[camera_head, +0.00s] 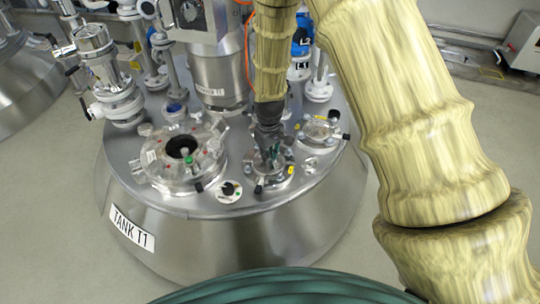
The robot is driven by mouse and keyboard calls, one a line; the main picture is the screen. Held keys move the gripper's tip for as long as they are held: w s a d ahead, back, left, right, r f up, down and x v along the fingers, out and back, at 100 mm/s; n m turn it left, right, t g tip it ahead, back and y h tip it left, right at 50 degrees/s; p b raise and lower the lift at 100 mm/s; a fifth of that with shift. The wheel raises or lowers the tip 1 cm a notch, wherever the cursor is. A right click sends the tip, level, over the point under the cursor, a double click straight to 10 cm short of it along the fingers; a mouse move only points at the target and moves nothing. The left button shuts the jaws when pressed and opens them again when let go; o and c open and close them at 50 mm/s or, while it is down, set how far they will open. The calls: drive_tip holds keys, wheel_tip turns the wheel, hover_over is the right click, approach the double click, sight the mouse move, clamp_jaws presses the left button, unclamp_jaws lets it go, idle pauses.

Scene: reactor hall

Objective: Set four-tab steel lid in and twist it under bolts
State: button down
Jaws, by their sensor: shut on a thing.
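My gripper (269,155) points down over a small round port (268,182) on the top of the steel tank. It is shut on the four-tab steel lid, low at the port's mouth. The lid is mostly hidden by the fingers, and its tabs cannot be made out. Bolts and clamps stand around the port's rim. I cannot tell whether the lid is seated or how its tabs sit against the bolts.
The tank labelled T1 (215,235) carries a larger manway (182,158) left of the port and another small flange (318,132) to its right. Valves and pipes (115,90) stand at the back left. My arm covers the right side.

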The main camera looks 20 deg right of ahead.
drive_tip(key=shift+r+p, duration=0.15)
drive_tip(key=shift+p, duration=0.15)
drive_tip(key=shift+n+p, duration=1.35)
drive_tip(key=shift+n, duration=0.85)
drive_tip(key=c, duration=1.4)
unclamp_jaws()
wheel_tip(320, 180, up, 6)
drive_tip(key=p, duration=0.5)
drive_tip(key=shift+p, duration=0.4)
